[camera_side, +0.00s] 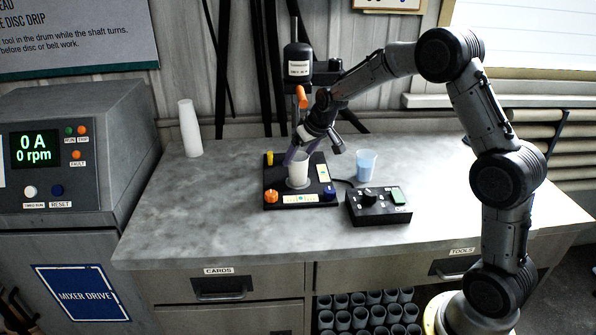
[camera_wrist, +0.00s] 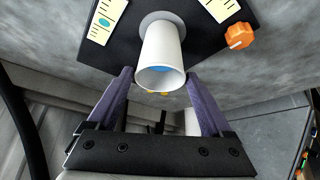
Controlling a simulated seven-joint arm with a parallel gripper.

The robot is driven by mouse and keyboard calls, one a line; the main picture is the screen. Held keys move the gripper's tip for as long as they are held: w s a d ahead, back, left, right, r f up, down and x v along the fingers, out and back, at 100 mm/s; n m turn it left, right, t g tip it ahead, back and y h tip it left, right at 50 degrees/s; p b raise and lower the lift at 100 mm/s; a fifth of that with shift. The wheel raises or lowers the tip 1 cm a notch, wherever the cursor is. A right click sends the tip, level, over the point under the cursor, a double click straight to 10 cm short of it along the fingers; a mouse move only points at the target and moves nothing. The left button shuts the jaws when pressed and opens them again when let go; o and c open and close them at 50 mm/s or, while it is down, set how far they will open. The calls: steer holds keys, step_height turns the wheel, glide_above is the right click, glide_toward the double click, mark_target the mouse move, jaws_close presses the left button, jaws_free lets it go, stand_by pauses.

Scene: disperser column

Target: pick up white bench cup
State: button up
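The white bench cup (camera_side: 299,170) stands upright on the black base plate (camera_side: 325,172) of the disperser, below its column. In the wrist view the cup (camera_wrist: 162,48) shows its open rim towards me, with something blue inside. My gripper (camera_side: 303,155) has its purple fingers down at the cup's upper part in the side view. In the wrist view my gripper (camera_wrist: 160,74) is open, with one finger on each side of the cup's rim and small gaps visible. Contact with the cup is not seen. The fingers partly hide the cup's top in the side view.
The disperser column (camera_side: 299,65) rises just behind the cup. A light blue cup (camera_side: 366,164) and a black control box (camera_side: 378,206) stand to the right. An orange knob (camera_side: 271,196) sits on the plate. A tall white cup stack (camera_side: 190,130) is at left; the front-left bench is clear.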

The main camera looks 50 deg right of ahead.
jaws_close()
steer(key=shift+r, duration=0.15)
